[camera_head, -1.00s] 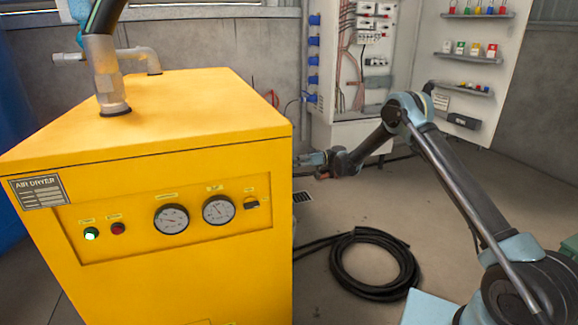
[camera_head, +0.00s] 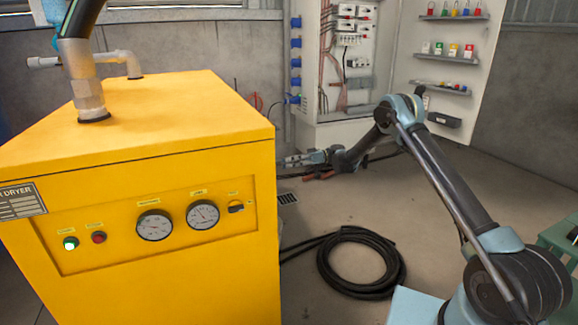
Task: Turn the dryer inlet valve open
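The yellow air dryer (camera_head: 160,135) fills the left of the head view. A metal fitting (camera_head: 85,90) with a dark hose rises from its top, and a grey pipe elbow (camera_head: 125,60) stands behind it. A light-blue part (camera_head: 52,12) shows at the top edge beside the hose; I cannot tell whether it belongs to a valve. No valve handle is clearly visible. My gripper (camera_head: 298,160) is to the right of the dryer's far edge, held level above the floor and apart from the pipes. It looks empty, but its finger opening is too small to judge.
A coiled black hose (camera_head: 395,275) lies on the floor right of the dryer. An open electrical cabinet (camera_head: 345,128) and a panel with shelves (camera_head: 445,55) stand at the back. A green table (camera_head: 555,240) is at the right edge.

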